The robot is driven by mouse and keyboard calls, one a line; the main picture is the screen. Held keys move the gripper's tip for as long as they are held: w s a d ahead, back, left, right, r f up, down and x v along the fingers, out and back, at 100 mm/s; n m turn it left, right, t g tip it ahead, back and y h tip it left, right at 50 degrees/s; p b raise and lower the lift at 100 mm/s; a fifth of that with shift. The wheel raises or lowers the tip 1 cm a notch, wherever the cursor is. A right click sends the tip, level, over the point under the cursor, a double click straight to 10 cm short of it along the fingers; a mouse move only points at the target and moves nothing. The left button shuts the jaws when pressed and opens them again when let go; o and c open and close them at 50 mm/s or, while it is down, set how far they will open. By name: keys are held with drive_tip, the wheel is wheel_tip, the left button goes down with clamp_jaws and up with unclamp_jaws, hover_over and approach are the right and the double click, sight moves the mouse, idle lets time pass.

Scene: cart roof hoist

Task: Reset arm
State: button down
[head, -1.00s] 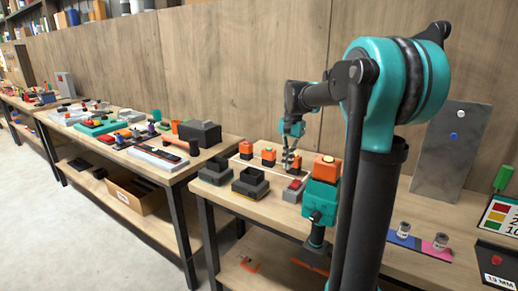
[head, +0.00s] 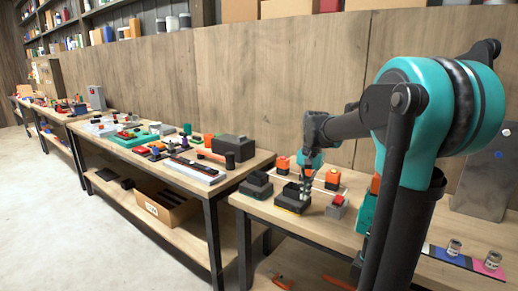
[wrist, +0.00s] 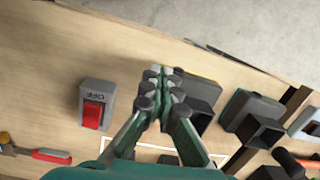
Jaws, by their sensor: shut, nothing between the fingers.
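My gripper (head: 306,192) hangs over the near bench, fingers pointing down, close to a dark open box (head: 291,203). In the wrist view my gripper's fingers (wrist: 160,75) are together with nothing held between them. I cannot tell whether the fingertips touch the box. My arm reaches left from the column at the right of the head view.
A grey switch box (head: 337,207) with a red rocker marked OFF (wrist: 94,114) stands beside the gripper. Another dark box (head: 256,187) is to the left. Orange-topped blocks (head: 282,165) stand behind. A second bench (head: 120,175) holds several tools and parts.

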drive_tip(key=s+d+f+n+t, duration=0.3)
drive_tip(key=s+f+n, duration=0.3)
drive_tip(key=s+f, duration=1.1)
drive_tip(key=shift+s+f+t+h, duration=0.15)
drive_tip(key=shift+s+t+h, duration=0.25)
drive_tip(key=shift+s+t, duration=0.6)
